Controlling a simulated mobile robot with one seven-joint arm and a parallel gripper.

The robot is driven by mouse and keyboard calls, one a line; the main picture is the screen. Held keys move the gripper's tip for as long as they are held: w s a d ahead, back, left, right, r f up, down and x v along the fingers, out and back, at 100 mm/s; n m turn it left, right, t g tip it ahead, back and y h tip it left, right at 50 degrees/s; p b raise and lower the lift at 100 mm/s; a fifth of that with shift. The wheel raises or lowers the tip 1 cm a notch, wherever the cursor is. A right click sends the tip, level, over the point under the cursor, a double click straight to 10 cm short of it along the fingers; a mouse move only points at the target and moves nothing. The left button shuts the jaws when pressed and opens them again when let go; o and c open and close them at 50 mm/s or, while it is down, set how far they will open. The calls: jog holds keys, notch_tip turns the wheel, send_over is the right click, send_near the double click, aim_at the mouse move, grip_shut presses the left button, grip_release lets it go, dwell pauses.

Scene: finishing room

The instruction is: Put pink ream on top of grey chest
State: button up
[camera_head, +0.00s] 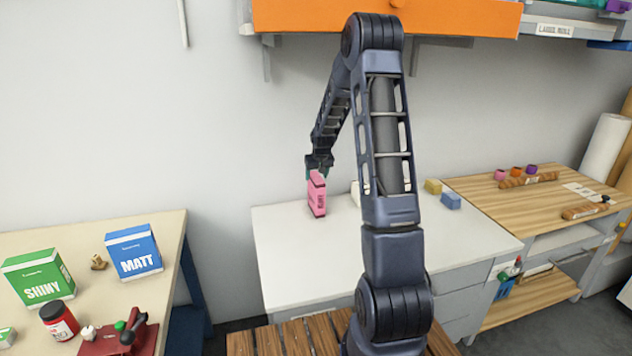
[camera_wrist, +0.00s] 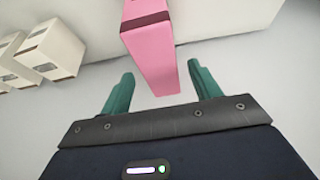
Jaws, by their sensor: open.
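The pink ream (camera_head: 317,198) stands upright at the back of the white top of the grey chest (camera_head: 290,245), with a dark band near its upper end. My gripper (camera_head: 319,170) is directly above it, at its upper end. In the wrist view the pink ream (camera_wrist: 157,58) lies between the two green fingers of my gripper (camera_wrist: 160,72), with a gap visible on each side. The fingers are open. I cannot tell whether the ream's lower edge rests fully on the chest, but it appears to.
White boxes (camera_wrist: 52,48) stand left of the ream in the wrist view. The chest's front left top is clear. A bench with boxes (camera_head: 133,251) is left.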

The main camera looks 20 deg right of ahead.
jog(key=v, duration=0.7)
jog(key=shift+s+r, duration=0.1)
jog(key=shift+r, duration=0.05)
jog(key=s+a+r, duration=0.2)
jog(key=s+r, duration=0.5)
jog(key=s, duration=0.3)
jog(key=s+a+r, duration=0.1)
jog(key=s+r, duration=0.7)
jog(key=s, duration=0.3)
jog(key=s+a+r, duration=0.1)
jog(key=s, duration=2.3)
jog(key=shift+r, duration=0.25)
